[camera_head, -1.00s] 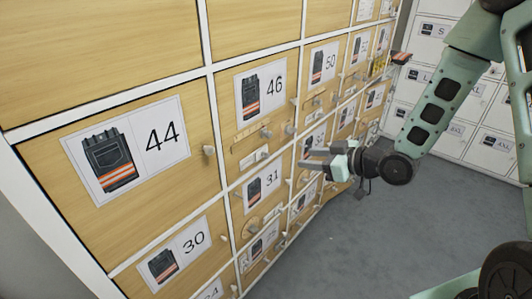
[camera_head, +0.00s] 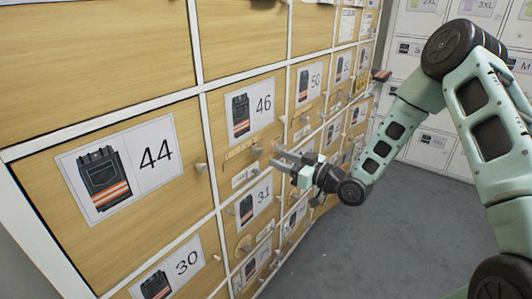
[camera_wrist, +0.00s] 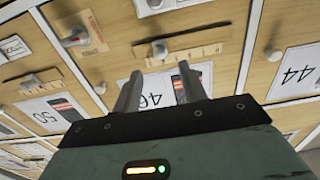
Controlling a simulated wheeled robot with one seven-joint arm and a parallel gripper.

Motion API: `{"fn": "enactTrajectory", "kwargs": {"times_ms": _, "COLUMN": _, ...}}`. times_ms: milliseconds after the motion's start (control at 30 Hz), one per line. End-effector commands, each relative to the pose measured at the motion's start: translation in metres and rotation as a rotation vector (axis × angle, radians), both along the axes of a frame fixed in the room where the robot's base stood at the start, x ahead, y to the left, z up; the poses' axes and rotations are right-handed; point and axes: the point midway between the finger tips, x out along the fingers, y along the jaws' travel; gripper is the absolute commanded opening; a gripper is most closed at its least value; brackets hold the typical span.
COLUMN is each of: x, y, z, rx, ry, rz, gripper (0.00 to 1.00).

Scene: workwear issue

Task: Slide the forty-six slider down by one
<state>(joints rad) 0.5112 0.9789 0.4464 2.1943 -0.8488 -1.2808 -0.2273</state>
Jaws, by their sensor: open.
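The 46 door (camera_head: 212,118) carries a card (camera_head: 250,110) with a dark garment with orange bands and the number 46. Below the card is the forty-six slider, a wooden strip (camera_head: 236,153) with a grey knob (camera_head: 256,150). In the wrist view the picture is turned over: the strip (camera_wrist: 205,49) has tick marks, and its knob (camera_wrist: 159,51) stands near the middle. My gripper (camera_head: 276,163) is open and empty in front of the door, just right of and below the knob. In the wrist view my gripper (camera_wrist: 158,83) has its fingertips short of the knob, apart from it.
The 44 door (camera_head: 60,170) with its knob (camera_head: 201,167) lies left. The 31 card (camera_head: 253,201) is below. Grey floor (camera_head: 370,250) is clear.

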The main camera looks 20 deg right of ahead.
Motion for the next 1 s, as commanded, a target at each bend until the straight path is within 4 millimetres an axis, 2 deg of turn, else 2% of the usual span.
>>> {"fn": "enactTrajectory", "kwargs": {"times_ms": 100, "x": 0.02, "y": 0.015, "z": 0.001, "rx": 0.001, "ry": -0.002, "rz": 0.002, "gripper": 0.42}}
{"fn": "enactTrajectory", "kwargs": {"times_ms": 300, "x": 0.042, "y": 0.031, "z": 0.001, "rx": 0.001, "ry": -0.001, "rz": 0.0, "gripper": 0.42}}
{"fn": "enactTrajectory", "kwargs": {"times_ms": 500, "x": 0.051, "y": 0.037, "z": 0.0, "rx": 0.001, "ry": 0.002, "rz": 0.0, "gripper": 0.42}}
{"fn": "enactTrajectory", "kwargs": {"times_ms": 767, "x": 0.051, "y": 0.037, "z": 0.0, "rx": 0.0, "ry": 0.001, "rz": 0.0, "gripper": 0.42}}
{"fn": "enactTrajectory", "kwargs": {"times_ms": 900, "x": 0.051, "y": 0.037, "z": 0.0, "rx": 0.0, "ry": 0.001, "rz": 0.0, "gripper": 0.03}}
{"fn": "enactTrajectory", "kwargs": {"times_ms": 933, "x": 0.051, "y": 0.037, "z": 0.0, "rx": 0.0, "ry": 0.001, "rz": 0.0, "gripper": 0.0}}
{"fn": "enactTrajectory", "kwargs": {"times_ms": 1000, "x": 0.051, "y": 0.037, "z": 0.0, "rx": 0.0, "ry": 0.001, "rz": 0.0, "gripper": 0.0}}
